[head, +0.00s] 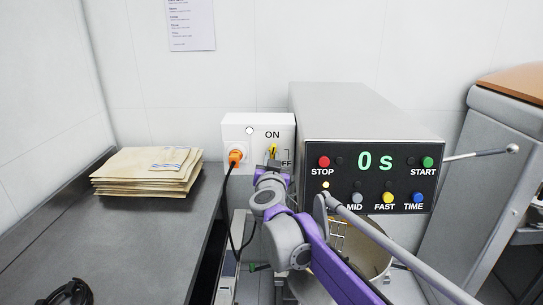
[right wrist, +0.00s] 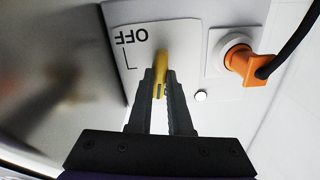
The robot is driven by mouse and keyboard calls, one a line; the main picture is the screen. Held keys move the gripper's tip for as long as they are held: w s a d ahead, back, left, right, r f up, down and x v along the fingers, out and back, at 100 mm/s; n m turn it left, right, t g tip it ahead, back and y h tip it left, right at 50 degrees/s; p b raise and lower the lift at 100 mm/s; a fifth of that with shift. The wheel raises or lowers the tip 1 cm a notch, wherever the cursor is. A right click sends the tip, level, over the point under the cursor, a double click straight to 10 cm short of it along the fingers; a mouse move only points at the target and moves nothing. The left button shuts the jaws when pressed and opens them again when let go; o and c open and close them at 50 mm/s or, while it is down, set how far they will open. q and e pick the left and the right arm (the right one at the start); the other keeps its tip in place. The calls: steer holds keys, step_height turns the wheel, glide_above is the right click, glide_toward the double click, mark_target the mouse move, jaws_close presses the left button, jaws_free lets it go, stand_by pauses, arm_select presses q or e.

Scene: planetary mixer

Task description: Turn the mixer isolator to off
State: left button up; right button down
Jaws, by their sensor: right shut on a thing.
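The isolator is a white box (head: 233,124) on the wall beside the mixer. Its yellow handle (head: 273,150) stands roughly upright below the word ON, and the OFF mark to the right is partly hidden by my gripper. My right gripper (head: 272,163) is at the handle. In the right wrist view, which is upside down, its dark fingers (right wrist: 161,92) are closed around the yellow handle (right wrist: 161,65); OFF reads beside it. The grey mixer (head: 330,110) shows 0 s. My left gripper is not in view.
An orange plug (head: 235,157) with a black cable sits left of the handle, under a white round lamp (head: 250,130). A stack of paper sacks (head: 148,170) lies on the dark bench (head: 150,235). The mixer bowl (head: 365,250) is behind my right arm.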

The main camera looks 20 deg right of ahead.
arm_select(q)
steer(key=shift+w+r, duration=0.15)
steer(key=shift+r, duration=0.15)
arm_select(e)
steer(key=shift+m, duration=1.2)
steer(key=shift+r+m+p, duration=0.15)
steer(key=shift+m+p, duration=0.25)
steer(key=shift+m, duration=0.8)
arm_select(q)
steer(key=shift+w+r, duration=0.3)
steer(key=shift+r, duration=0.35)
arm_select(e)
steer(key=shift+m, duration=1.1)
